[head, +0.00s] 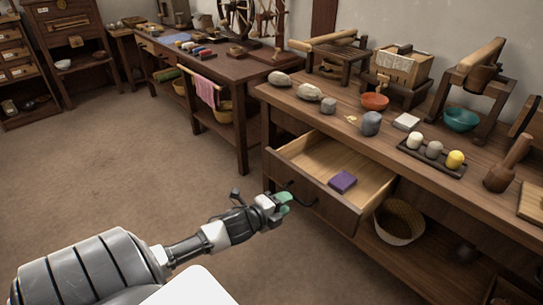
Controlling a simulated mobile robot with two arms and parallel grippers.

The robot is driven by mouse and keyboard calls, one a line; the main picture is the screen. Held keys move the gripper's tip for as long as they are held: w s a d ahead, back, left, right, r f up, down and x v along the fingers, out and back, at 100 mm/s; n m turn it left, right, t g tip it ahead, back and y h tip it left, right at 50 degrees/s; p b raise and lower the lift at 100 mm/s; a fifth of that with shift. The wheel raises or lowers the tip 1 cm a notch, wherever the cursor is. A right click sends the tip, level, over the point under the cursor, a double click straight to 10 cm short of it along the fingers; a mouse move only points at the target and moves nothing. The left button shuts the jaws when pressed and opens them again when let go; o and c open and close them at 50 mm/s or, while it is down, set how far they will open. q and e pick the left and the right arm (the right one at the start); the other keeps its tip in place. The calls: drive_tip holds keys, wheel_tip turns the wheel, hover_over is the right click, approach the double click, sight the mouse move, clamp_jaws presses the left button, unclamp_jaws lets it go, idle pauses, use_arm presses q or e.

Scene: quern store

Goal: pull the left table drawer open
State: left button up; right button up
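The left table drawer (335,212) of the long wooden table at right is pulled well out, its pale interior showing. A purple box (342,182) lies inside it. A dark bar handle (304,198) is on its front. My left gripper (287,203), with green finger pads, is just left of the handle, its fingertips close to it. The pads look parted, with no handle seen between them; whether they touch it is hard to tell. My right gripper is not in view.
The table top (335,125) carries stones, an orange bowl (374,102), a teal bowl (461,119) and a dark tray (431,158) of small pots. A basket (399,222) stands below, right of the drawer. Open floor (130,170) lies at left.

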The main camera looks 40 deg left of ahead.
use_arm(q)
drive_tip(key=p+v, duration=0.1)
drive_tip(key=v, duration=0.4)
drive_tip(key=shift+s+r, duration=0.1)
drive_tip(key=shift+s, duration=0.2)
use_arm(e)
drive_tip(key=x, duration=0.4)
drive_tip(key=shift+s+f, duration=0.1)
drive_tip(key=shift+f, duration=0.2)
